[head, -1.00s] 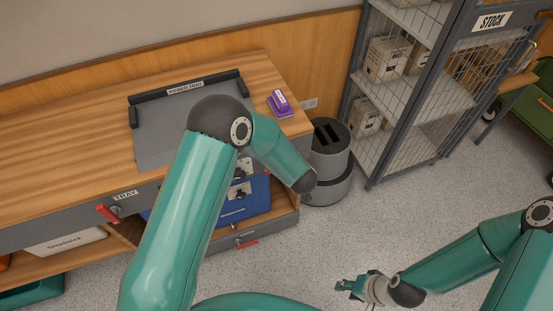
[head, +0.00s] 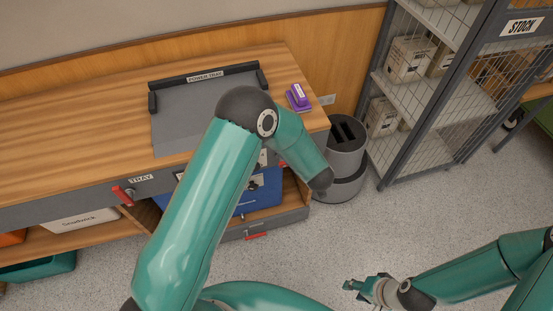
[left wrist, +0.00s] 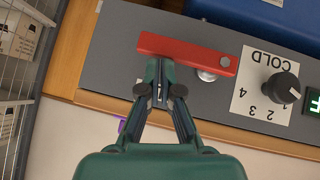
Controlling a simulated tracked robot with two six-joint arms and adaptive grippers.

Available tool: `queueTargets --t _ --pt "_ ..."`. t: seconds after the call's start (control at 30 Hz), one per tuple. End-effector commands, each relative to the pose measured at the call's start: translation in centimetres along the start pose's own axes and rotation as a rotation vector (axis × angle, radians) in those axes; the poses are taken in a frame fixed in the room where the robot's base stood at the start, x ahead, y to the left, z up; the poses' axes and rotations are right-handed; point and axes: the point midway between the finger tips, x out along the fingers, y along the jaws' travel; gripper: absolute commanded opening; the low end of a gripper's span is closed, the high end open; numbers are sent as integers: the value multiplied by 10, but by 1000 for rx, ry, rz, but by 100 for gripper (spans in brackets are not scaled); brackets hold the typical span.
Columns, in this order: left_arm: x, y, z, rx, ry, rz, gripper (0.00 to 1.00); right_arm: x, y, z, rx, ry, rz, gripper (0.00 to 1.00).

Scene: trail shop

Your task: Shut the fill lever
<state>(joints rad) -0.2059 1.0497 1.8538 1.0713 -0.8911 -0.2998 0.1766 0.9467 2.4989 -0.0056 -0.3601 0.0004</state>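A red lever (left wrist: 185,52) lies across the grey panel in the left wrist view, with a round metal pivot near its right end. No label naming it is readable. My left gripper (left wrist: 161,66) has its fingertips close together at the lever's lower edge, toward its left end; contact is unclear. No lever is visible between the fingers. In the head view my left arm hides that gripper, and the panel is mostly hidden. My right gripper (head: 352,286) is low over the floor at the right, away from the counter; its finger gap is too small to judge.
A dial marked COLD (left wrist: 281,88) sits right of the lever. The wooden counter (head: 60,130) carries a power tray (head: 185,120) and a purple item (head: 298,97). A grey bin (head: 345,155) and mesh stock cage (head: 400,100) stand to the right. The front floor is clear.

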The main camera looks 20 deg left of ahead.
Motion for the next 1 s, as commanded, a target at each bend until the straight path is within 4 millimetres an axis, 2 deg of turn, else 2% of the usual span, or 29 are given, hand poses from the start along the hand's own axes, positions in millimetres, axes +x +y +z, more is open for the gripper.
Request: queueTargets --t 0.03,0.13,0.37,0.43,0.7,0.83,1.0 --pt "-1 -1 6 7 -19 -1 0 -2 -1 0 0 0 0 40" --pt "-7 0 0 6 -16 -1 0 -8 -3 0 0 0 0 40" --pt "-34 8 -33 -2 -2 -1 0 -39 -14 0 0 0 0 40" --pt "-45 11 -26 1 -2 5 0 -28 -10 0 0 1 0 40" --pt "-101 19 -27 -1 1 3 0 -24 -8 0 0 0 0 40" --pt "-117 21 -27 -3 1 0 0 -24 -8 0 0 0 0 40" --pt "-126 22 -28 -4 2 -1 0 -23 -8 0 0 0 0 40"
